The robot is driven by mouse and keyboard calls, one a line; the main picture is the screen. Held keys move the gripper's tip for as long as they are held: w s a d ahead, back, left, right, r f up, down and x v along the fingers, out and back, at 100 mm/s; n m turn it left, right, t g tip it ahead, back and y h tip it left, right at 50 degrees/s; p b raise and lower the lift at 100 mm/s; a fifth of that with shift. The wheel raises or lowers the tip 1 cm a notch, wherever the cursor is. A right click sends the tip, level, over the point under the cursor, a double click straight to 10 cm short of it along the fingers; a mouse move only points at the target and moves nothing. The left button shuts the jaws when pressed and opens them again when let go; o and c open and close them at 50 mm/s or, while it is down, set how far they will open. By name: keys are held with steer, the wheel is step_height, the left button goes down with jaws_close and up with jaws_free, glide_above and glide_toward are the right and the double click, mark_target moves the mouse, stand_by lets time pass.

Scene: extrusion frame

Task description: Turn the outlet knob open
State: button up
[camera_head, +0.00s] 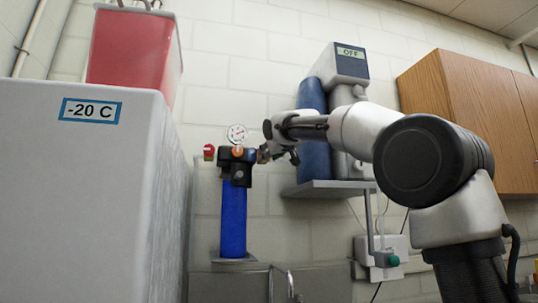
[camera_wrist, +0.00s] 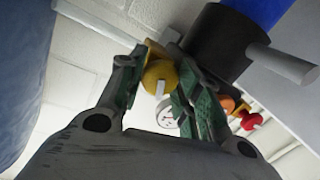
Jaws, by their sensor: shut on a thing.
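A filter unit has a blue cylinder (camera_head: 233,217) under a black head (camera_head: 237,165). In the wrist view the black head (camera_wrist: 212,42) is at the top right. A yellow knob (camera_wrist: 158,72) with a white bar on its face is on the near side of the head. My gripper (camera_wrist: 162,80) has its green fingers on either side of this knob and is shut on it. In the head view my gripper (camera_head: 272,154) reaches the right side of the black head and hides most of the knob there. No label shows which knob is the outlet.
An orange knob (camera_head: 238,152), a red knob (camera_head: 209,152) and a round gauge (camera_head: 236,133) are on the same unit. A white freezer box (camera_head: 90,190) stands left.

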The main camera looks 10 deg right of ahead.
steer(key=n+h, duration=0.1)
steer(key=n, duration=0.4)
steer(key=n+g+h, duration=0.1)
steer(key=n, duration=0.5)
steer(key=shift+a+r+h, duration=0.1)
steer(key=shift+h, duration=0.2)
steer(key=shift+n, duration=0.4)
steer(key=o, duration=1)
steer(key=shift+o, duration=0.2)
steer(key=s+r, duration=0.2)
steer(key=s, duration=0.9)
steer(key=shift+s, duration=0.4)
